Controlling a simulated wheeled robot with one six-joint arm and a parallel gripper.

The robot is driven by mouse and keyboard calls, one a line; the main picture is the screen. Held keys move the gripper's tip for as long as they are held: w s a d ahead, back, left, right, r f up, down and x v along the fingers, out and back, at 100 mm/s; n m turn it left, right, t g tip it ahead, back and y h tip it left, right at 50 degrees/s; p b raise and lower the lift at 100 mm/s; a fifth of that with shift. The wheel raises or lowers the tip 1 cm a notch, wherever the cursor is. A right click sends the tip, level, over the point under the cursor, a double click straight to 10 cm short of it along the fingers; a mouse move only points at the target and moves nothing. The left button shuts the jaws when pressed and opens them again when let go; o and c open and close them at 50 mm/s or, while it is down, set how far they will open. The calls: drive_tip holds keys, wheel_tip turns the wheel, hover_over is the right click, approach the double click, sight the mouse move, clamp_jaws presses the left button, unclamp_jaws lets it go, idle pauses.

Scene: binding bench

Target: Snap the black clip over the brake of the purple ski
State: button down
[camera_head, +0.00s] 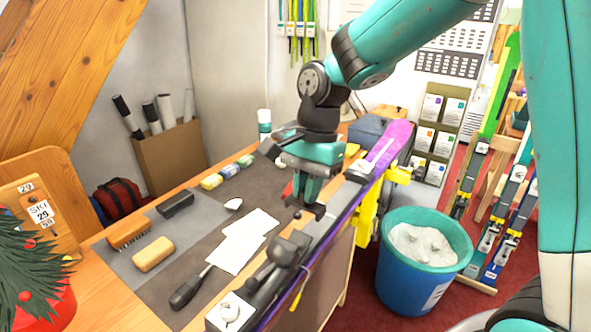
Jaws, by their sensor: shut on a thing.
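The purple ski (388,148) lies on edge-side supports along the front of the bench, running from the upper right to the lower left. My gripper (308,204) points down over the bench, just left of the ski and beyond the binding. It is shut on a small dark piece, which looks like the black clip (318,210). The fingers partly hide the clip. I cannot tell whether it touches the ski.
Brushes (128,231), a screwdriver (188,288), white papers (243,240) and small coloured blocks (228,171) lie on the grey mat. Yellow supports (368,213) stand at the ski's right side. A blue bin (398,275) stands on the red floor, with skis (503,215) in a rack behind.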

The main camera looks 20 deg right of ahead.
sight(305, 210)
drive_tip(key=shift+w+a+f, duration=0.1)
drive_tip(key=shift+w, duration=0.35)
drive_tip(key=b+x, duration=0.1)
drive_tip(key=b, duration=0.1)
drive_tip(key=b+x, duration=0.2)
drive_tip(key=d+b+x, duration=0.1)
drive_tip(key=b+x, duration=0.1)
drive_tip(key=shift+w+d+f, duration=0.15)
drive_tip(key=shift+w+f, duration=0.15)
drive_tip(key=shift+w, duration=0.05)
drive_tip(key=shift+f, duration=0.65)
drive_tip(key=shift+w+d+b+x, duration=0.2)
drive_tip(key=shift+b+x, duration=0.3)
drive_tip(key=shift+x, duration=0.5)
drive_tip(key=shift+w+d+b+x, duration=0.15)
drive_tip(key=shift+b+x, duration=0.3)
drive_tip(key=shift+x, duration=0.5)
drive_tip(key=shift+s+a, duration=0.1)
drive_tip(key=shift+s, duration=0.05)
idle(0.4)
drive_tip(key=c, duration=0.6)
unclamp_jaws()
